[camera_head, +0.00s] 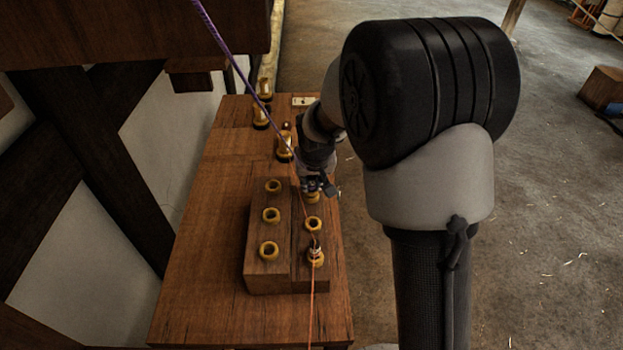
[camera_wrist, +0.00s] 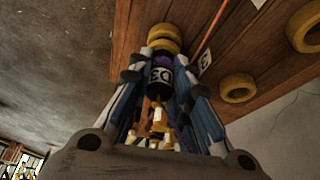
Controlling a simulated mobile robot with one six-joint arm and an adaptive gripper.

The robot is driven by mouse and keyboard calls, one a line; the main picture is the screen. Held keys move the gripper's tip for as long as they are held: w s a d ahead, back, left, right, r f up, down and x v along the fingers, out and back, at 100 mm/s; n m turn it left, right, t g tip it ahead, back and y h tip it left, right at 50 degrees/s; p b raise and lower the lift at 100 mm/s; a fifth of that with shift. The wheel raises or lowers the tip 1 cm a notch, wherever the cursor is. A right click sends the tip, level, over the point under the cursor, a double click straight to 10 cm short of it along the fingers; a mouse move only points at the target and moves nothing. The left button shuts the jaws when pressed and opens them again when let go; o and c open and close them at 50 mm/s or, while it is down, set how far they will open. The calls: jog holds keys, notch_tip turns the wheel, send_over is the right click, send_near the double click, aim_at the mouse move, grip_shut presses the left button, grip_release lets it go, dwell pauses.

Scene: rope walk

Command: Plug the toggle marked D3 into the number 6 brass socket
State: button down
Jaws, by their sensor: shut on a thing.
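My gripper (camera_head: 318,186) is over the far right brass socket (camera_head: 313,197) of the raised wooden block (camera_head: 258,281). In the wrist view my gripper (camera_wrist: 162,85) is shut on the toggle marked D3 (camera_wrist: 161,75), which has a dark body, a purple band and a white label. A brass ring (camera_wrist: 163,36) lies in line with the toggle's far end; I cannot tell whether the end is inside it. In the head view the toggle is mostly hidden by my gripper. No number 6 is readable.
The block has two columns of brass sockets. A toggle with an orange cord (camera_head: 312,300) stands in the near right socket (camera_head: 316,258). Several brass-coloured pieces (camera_head: 284,147) stand behind the block. A purple cord (camera_head: 228,55) slants down from upper left toward my gripper.

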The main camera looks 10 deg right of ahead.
jog(key=shift+f+b, duration=0.35)
jog(key=shift+f, duration=0.15)
jog(key=c, duration=1.8)
grip_release()
jog(key=shift+o, duration=0.2)
jog(key=p+v, duration=0.6)
jog(key=v, duration=0.5)
